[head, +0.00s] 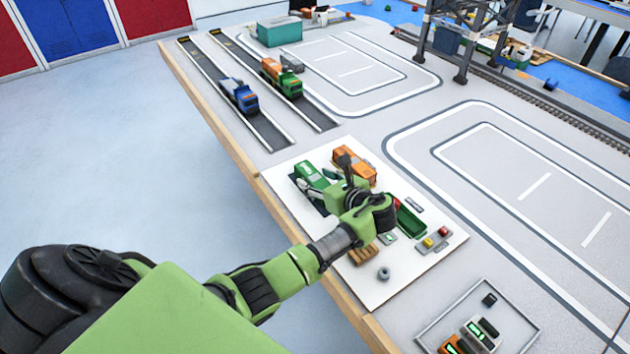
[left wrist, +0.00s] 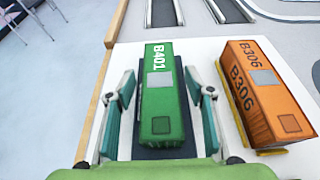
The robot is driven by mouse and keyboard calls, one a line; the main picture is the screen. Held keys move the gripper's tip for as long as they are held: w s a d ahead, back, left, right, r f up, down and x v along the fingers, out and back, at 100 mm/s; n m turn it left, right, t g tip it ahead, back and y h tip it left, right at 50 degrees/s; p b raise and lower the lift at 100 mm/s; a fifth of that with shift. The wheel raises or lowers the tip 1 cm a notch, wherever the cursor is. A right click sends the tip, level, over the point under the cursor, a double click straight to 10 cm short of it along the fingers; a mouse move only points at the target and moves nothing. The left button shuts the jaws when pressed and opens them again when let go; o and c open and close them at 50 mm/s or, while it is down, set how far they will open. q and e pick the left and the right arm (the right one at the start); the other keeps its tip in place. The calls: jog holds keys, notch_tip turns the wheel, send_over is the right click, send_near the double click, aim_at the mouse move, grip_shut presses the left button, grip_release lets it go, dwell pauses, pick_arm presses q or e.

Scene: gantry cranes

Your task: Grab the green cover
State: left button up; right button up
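The green cover (head: 309,172), a boxy piece marked B401, sits on a dark base on the white board (head: 395,285). In the left wrist view the green cover (left wrist: 162,95) lies between the two fingers of my left gripper (left wrist: 160,82). The fingers are spread, with a gap showing on each side of the cover. In the head view my left gripper (head: 330,184) is over the board, and its arm hides part of the board. My right gripper is not in view.
An orange cover (left wrist: 262,92) marked B306 stands close to the right finger. A green tray (head: 410,221), a button box (head: 435,241) and a grey ring (head: 384,274) lie on the board. A blue truck (head: 240,95) and an orange-green truck (head: 282,78) stand on lanes behind.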

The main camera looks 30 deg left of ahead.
pick_arm(q)
jog(key=c, duration=0.9)
jog(key=shift+r, duration=0.1)
